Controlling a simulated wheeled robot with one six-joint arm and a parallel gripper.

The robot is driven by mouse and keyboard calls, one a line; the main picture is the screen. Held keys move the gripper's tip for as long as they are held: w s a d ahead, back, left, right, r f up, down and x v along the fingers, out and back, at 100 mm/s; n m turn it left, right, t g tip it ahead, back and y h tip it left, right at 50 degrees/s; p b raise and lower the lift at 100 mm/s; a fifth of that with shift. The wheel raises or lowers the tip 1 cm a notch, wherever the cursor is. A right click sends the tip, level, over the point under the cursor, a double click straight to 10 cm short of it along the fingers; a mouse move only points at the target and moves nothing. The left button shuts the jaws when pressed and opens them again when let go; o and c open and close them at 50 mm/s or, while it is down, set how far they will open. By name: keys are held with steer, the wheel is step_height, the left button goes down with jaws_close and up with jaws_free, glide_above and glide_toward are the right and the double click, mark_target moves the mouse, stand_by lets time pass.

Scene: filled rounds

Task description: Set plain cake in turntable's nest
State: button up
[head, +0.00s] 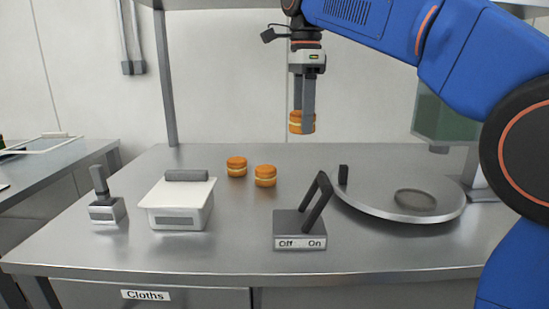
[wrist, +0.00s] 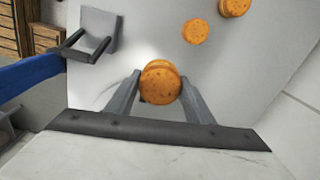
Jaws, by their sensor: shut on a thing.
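My gripper (head: 303,105) is shut on a plain cake (head: 301,123), a round orange-brown cake with a pale middle layer. It holds the cake well above the table. In the wrist view the held cake (wrist: 161,82) sits between the two fingers (wrist: 160,90). The turntable (head: 375,201) is a grey disc at the right of the table, with a dark upright peg near its left edge. Its nest (head: 415,200) is a round ring on the disc's right part. My gripper is to the left of the turntable and above its height.
Two similar cakes stand on the table, one at the left (head: 236,166) and one at the right (head: 265,175). A white-lidded box (head: 179,204) and a small lever block (head: 107,209) stand at the left.

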step_height(320, 180, down, 7)
stand_by(0.5)
steer(key=shift+r, duration=0.1)
